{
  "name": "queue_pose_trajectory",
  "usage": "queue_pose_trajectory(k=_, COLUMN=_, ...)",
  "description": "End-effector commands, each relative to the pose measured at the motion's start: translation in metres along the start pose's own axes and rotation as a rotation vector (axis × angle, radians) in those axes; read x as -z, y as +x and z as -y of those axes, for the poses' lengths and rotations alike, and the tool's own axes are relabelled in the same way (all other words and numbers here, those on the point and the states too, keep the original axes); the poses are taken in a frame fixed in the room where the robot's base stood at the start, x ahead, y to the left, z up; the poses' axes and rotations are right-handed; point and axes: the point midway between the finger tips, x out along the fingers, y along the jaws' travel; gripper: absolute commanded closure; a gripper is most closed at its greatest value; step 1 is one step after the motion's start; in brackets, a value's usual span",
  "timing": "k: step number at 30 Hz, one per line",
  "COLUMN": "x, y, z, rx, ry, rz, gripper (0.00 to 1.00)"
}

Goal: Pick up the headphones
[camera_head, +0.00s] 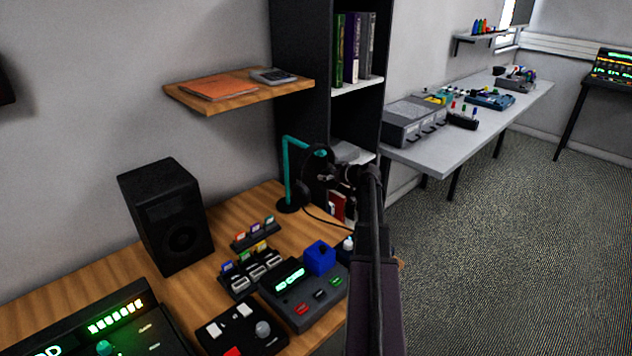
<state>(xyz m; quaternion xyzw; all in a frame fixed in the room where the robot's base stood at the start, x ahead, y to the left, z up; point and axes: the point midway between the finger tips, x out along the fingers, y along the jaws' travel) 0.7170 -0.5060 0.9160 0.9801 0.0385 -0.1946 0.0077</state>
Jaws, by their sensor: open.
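Black headphones (306,184) hang from a teal stand (287,168) with a dark round base at the back right of the wooden desk. A thin dark cable runs from them across the desk. My arm reaches up from the bottom of the view, and my gripper (338,174) is just right of the headphones. It is dark and small here, but open. I cannot tell whether its fingers touch or surround part of the headphones. My gripper and the dark shelf behind make the headphones' right side hard to make out.
A black speaker (165,215) stands left on the desk (235,212). A wooden wall shelf (240,90) hangs above. A dark bookcase (300,50) stands close behind the stand.

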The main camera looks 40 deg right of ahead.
Motion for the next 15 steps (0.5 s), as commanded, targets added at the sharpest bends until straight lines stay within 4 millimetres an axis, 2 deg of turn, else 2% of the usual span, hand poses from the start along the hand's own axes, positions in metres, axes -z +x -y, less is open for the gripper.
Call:
queue_pose_trajectory(k=1, x=0.0000, y=-0.0001, z=0.0000, rx=0.000, ry=0.000, rz=0.000, gripper=0.26)
queue_pose_trajectory(k=6, x=0.0000, y=-0.0001, z=0.0000, rx=0.000, ry=0.000, rz=0.000, gripper=0.77)
queue_pose_trajectory(k=8, x=-0.0001, y=0.0000, z=0.0000, rx=0.000, ry=0.000, rz=0.000, gripper=0.94)
queue_pose_trajectory(k=9, x=-0.0001, y=0.0000, z=0.0000, rx=0.000, ry=0.000, rz=0.000, gripper=1.00)
queue_pose_trajectory(k=15, x=0.0001, y=0.0000, z=0.0000, rx=0.000, ry=0.001, rz=0.000, gripper=1.00)
